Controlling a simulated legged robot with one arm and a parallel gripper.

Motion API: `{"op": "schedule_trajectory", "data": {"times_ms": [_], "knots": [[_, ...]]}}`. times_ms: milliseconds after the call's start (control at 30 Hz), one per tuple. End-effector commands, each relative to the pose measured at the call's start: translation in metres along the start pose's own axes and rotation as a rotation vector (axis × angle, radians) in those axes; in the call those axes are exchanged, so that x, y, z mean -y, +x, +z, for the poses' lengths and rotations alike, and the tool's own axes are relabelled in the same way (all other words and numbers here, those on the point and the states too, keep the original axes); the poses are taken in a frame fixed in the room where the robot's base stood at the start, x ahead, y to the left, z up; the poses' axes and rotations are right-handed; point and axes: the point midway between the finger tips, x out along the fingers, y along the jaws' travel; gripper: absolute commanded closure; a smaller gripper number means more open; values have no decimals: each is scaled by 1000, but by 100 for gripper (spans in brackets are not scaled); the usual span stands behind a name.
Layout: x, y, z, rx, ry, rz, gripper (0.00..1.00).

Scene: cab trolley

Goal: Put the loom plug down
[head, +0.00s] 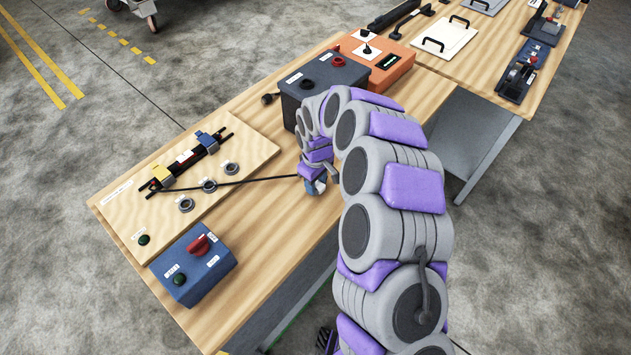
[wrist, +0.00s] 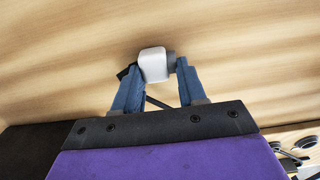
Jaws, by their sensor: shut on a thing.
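The loom plug (wrist: 153,64) is a small white block with a grey end, held between the blue fingertips of my gripper (wrist: 157,72). Bare wooden table top shows behind the plug in the wrist view; any gap between them is hard to judge. In the head view my gripper (head: 317,186) is low over the table's near edge, right of the wiring board. A black cable (head: 240,182) runs from the board to my gripper. The plug is mostly hidden there by my gripper.
The pale wiring board (head: 120,213) carries ring holders (head: 209,185) and a black rail with yellow and blue clamps. A blue switch box (head: 190,262) stands in front of it. A dark box (head: 322,75) and an orange unit (head: 388,68) stand behind my arm. Bare wood (head: 275,215) lies left of my gripper.

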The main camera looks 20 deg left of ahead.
Motion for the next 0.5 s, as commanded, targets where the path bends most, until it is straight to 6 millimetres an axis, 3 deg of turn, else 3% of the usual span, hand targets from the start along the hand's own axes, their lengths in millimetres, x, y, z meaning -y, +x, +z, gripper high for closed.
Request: {"op": "schedule_trajectory", "data": {"times_ms": [167,200,433,500], "knots": [[0,2,0,1,1,-1,100],[0,2,0,0,1,-1,57],[0,2,0,1,1,-1,35],[0,2,0,1,1,-1,34]]}}
